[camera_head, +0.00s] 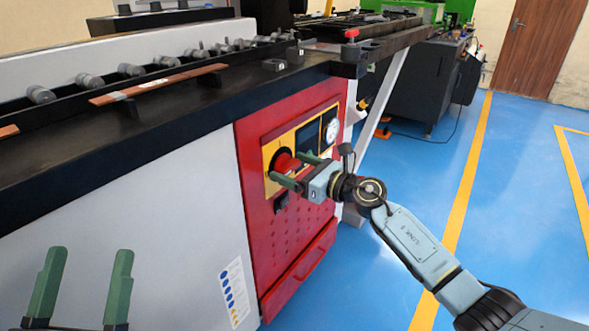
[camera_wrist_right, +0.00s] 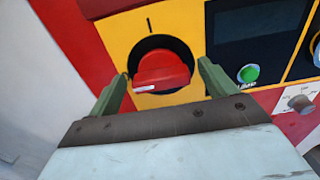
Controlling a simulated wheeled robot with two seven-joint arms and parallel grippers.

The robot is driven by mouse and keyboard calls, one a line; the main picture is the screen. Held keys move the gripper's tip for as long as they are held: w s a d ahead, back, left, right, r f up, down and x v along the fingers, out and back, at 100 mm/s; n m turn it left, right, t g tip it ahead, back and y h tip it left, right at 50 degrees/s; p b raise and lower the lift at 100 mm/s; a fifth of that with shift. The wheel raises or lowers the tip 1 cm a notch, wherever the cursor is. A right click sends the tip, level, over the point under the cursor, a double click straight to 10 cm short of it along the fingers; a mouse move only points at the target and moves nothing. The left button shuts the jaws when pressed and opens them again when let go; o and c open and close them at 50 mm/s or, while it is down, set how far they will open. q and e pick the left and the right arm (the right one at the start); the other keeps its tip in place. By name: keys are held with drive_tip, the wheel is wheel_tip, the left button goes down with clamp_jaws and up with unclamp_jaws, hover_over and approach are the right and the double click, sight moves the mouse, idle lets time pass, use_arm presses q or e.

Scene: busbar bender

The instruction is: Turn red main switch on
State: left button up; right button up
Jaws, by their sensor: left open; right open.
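The red main switch (camera_head: 284,162) is a rotary knob on a black round base, set in the yellow control panel of the red cabinet. In the right wrist view the switch (camera_wrist_right: 161,70) has a white mark at its lower left, and a black line stands on the panel above it. My right gripper (camera_head: 291,171) is open in front of the panel. In the wrist view its fingers (camera_wrist_right: 162,88) lie on either side of the knob's lower part; I cannot tell whether they touch it. My left gripper (camera_head: 84,285) is open and empty at the lower left, away from the panel.
Right of the switch are a dark screen (camera_wrist_right: 255,32), a green button (camera_wrist_right: 248,74) and a small grey knob (camera_wrist_right: 299,103). A round gauge (camera_head: 332,131) sits at the panel's right. The black table edge (camera_head: 180,118) overhangs the cabinet.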

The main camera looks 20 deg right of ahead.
drive_tip(key=shift+c, duration=0.4)
drive_tip(key=c, duration=0.9)
